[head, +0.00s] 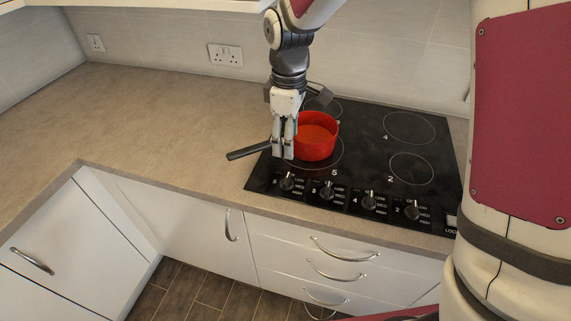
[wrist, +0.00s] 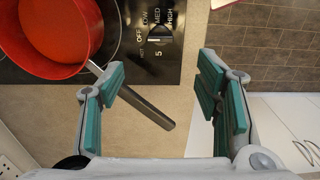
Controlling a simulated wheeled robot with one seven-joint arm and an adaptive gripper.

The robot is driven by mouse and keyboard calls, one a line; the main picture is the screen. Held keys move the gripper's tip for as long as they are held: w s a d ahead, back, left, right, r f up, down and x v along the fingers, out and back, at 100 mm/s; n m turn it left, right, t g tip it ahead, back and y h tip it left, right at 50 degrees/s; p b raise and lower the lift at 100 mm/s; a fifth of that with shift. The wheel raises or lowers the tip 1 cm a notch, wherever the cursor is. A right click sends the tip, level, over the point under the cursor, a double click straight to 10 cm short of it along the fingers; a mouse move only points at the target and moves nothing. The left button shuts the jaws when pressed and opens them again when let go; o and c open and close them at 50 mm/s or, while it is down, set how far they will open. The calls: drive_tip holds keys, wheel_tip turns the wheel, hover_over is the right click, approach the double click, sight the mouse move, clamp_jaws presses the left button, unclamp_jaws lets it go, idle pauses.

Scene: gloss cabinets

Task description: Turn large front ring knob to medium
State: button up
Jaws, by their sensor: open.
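The front-left knob (head: 287,182) on the black hob has a dark round base with a light pointer. Its printed 5 matches the 5 beside the large front ring (head: 334,171). In the wrist view its 5, OFF, LOW, MED and HIGH marks show near the top; I cannot tell its exact setting. My gripper (head: 284,152) points down above the hob's left front edge, beside a red pot. In the wrist view its teal-padded fingers (wrist: 162,78) are apart, with nothing gripped between them. The knob lies beyond the fingertips.
The red pot (head: 316,137) stands on the large front ring. Its dark handle (head: 247,150) reaches left over the counter, close to my fingers. More knobs (head: 368,201) line the hob front to the right. The counter (head: 150,125) left is clear.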

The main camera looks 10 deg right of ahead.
sight(288, 178)
wheel_tip(288, 178, down, 13)
drive_tip(key=shift+f+p, duration=0.15)
drive_tip(key=shift+p, duration=0.6)
drive_tip(key=c, duration=1.2)
